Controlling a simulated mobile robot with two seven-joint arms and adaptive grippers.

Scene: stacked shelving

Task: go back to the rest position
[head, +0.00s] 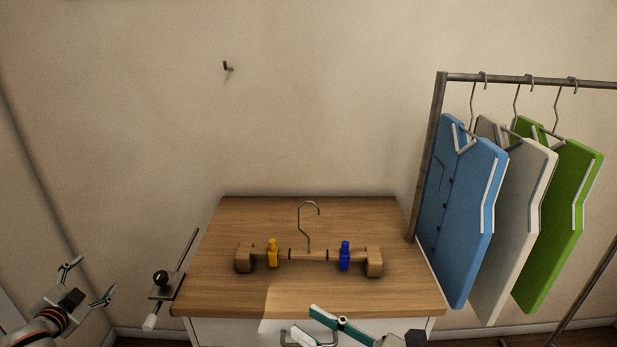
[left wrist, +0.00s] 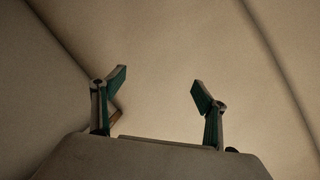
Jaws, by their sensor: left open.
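My left gripper (head: 96,274) is at the lower left in the head view, left of the wooden cabinet and clear of it. Its teal-padded fingers are spread with nothing between them. In the left wrist view, both fingers (left wrist: 160,84) stand apart against bare wall. My right gripper (head: 303,319) is at the bottom of the head view, in front of the cabinet's front edge. Its teal fingers are apart and look empty; its lower part is cut off by the frame.
The wooden cabinet top (head: 350,218) holds a hanger (head: 305,255) with a yellow clip (head: 272,253) and a blue clip (head: 344,256). A rod bracket (head: 166,285) sits at its left side. A rack (head: 545,82) at right carries blue, white and green shirts. A hook (head: 227,67) is on the wall.

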